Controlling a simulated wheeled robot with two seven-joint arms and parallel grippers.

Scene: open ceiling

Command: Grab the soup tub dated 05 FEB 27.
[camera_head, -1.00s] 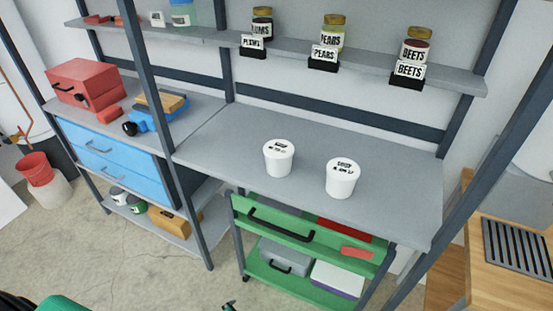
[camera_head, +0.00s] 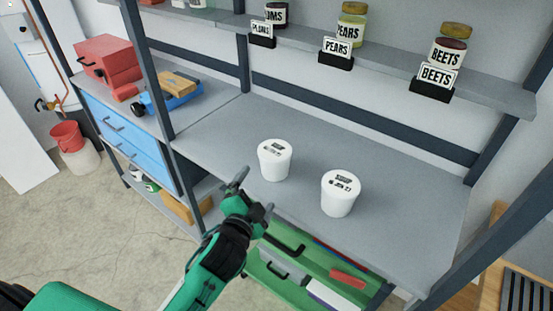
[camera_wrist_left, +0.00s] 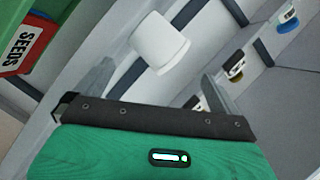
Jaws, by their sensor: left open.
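Two white lidded tubs stand upright on the grey workbench. The left tub (camera_head: 274,161) has dark lid print too small to read. The right tub (camera_head: 340,194) has a lid date that looks like JAN 27, its day unclear. My left gripper (camera_head: 254,194) is open and empty at the bench's front edge, just in front of and below the left tub, apart from it. In the left wrist view one white tub (camera_wrist_left: 160,43) shows beyond the open fingers, its lid print not visible; it appears to be the left one. My right gripper is not in view.
A shelf above holds jars with PEARS (camera_head: 337,48) and BEETS (camera_head: 436,76) signs. A green cart (camera_head: 290,285) stands under the bench. A dark upright post (camera_head: 150,75) rises left of the bench. The bench is clear around the tubs.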

